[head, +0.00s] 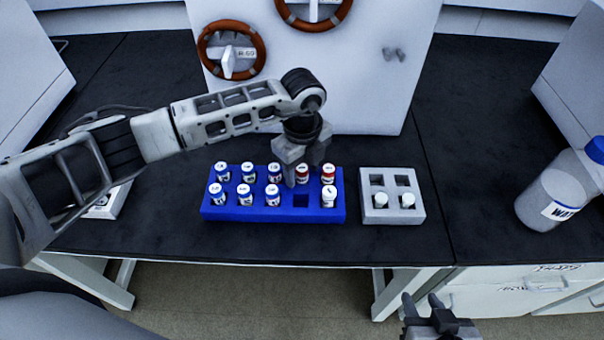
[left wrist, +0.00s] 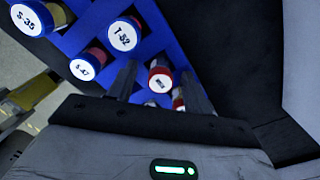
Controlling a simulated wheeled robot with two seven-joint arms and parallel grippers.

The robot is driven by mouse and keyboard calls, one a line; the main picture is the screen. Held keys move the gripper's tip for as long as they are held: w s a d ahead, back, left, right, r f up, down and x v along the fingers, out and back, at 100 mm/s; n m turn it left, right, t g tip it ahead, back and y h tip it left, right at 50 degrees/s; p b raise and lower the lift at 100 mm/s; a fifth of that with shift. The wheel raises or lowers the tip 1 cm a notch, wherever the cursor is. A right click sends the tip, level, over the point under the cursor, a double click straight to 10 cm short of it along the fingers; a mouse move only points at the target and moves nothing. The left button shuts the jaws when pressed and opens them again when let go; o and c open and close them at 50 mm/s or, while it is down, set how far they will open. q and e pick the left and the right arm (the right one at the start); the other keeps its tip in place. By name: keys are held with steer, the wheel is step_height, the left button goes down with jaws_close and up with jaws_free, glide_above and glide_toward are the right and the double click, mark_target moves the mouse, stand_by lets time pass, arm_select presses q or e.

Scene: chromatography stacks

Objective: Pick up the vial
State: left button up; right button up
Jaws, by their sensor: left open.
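The blue rack (head: 255,215) holds several white-capped vials in two rows, with one empty slot (head: 301,201) in the front row. My left gripper (head: 301,178) points down over the rack's right part, open, its fingers around or just beside a red-banded back-row vial (head: 302,172). In the left wrist view, a red vial (left wrist: 160,80) shows between the spread fingers (left wrist: 160,88), with another red vial (left wrist: 178,98) partly hidden below it. Nearby caps read T-52 (left wrist: 123,35) and S-35 (left wrist: 24,20). Contact cannot be told. My right gripper (head: 422,300) is low at the front, fingers apart and empty.
A grey rack (head: 392,218) to the right holds two vials in front and two empty slots behind. A white panel with orange rings (head: 232,50) stands behind the arm. A large blue-capped bottle (head: 552,195) stands at right. Black bench top is clear between the racks and bottle.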

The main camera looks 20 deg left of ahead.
arm_select(q)
steer(key=c, duration=1)
steer(key=shift+c, duration=0.2)
steer(key=shift+r, duration=0.1)
